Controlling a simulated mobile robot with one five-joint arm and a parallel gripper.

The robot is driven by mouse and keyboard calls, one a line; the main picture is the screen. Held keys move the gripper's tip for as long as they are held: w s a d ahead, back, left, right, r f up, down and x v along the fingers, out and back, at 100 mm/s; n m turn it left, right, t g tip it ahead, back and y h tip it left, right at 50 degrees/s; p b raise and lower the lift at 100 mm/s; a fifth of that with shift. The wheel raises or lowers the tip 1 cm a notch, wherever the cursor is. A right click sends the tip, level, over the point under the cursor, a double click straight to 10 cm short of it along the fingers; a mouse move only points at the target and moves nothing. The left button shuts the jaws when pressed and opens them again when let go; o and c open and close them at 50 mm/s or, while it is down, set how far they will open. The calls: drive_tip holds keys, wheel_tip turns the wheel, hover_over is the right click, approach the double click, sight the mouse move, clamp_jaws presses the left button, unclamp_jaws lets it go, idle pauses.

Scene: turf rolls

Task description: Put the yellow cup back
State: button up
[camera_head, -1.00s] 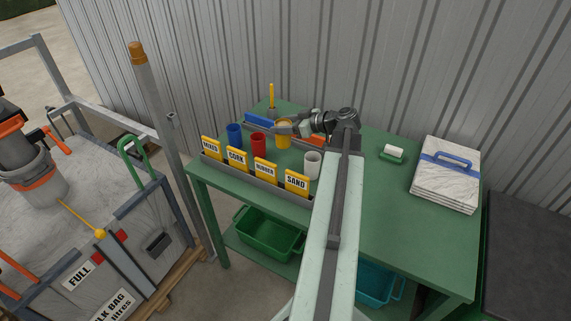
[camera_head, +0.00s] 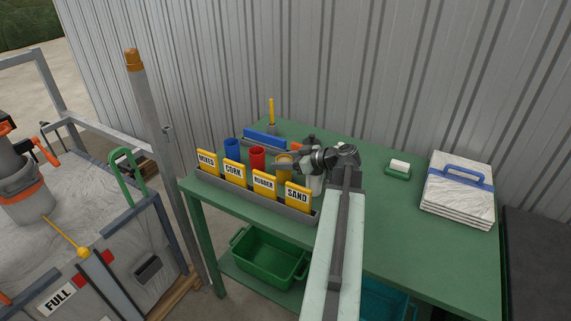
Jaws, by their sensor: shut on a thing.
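The yellow cup (camera_head: 284,159) is between the red cup (camera_head: 257,156) and the white cup (camera_head: 316,184), behind the sign rack on the green table. My gripper (camera_head: 286,167) is shut on the yellow cup, reaching in from the right. The gripper and the signs hide much of the cup, so I cannot tell whether its base touches the table. The blue cup (camera_head: 232,148) stands left of the red one. My arm partly covers the white cup.
The grey rack (camera_head: 268,205) holds signs reading MIXED, CORK, RUBBER (camera_head: 264,183) and SAND (camera_head: 298,197). A blue brush-like item (camera_head: 264,138) lies behind the cups. A white block (camera_head: 399,164) and stacked slabs (camera_head: 457,205) are at right. The table between is clear.

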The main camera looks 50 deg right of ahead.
drive_tip(key=shift+f, duration=0.2)
drive_tip(key=o, duration=1.6)
drive_tip(key=shift+r, duration=0.1)
drive_tip(key=shift+s+d+r, duration=0.1)
drive_tip(key=shift+s+r, duration=0.2)
drive_tip(key=shift+r, duration=0.1)
drive_tip(key=p+v, duration=0.4)
drive_tip(key=v, duration=0.6)
drive_tip(key=shift+s+d+r+p, duration=0.1)
drive_tip(key=shift+s+p, duration=0.2)
drive_tip(key=shift+s, duration=0.35)
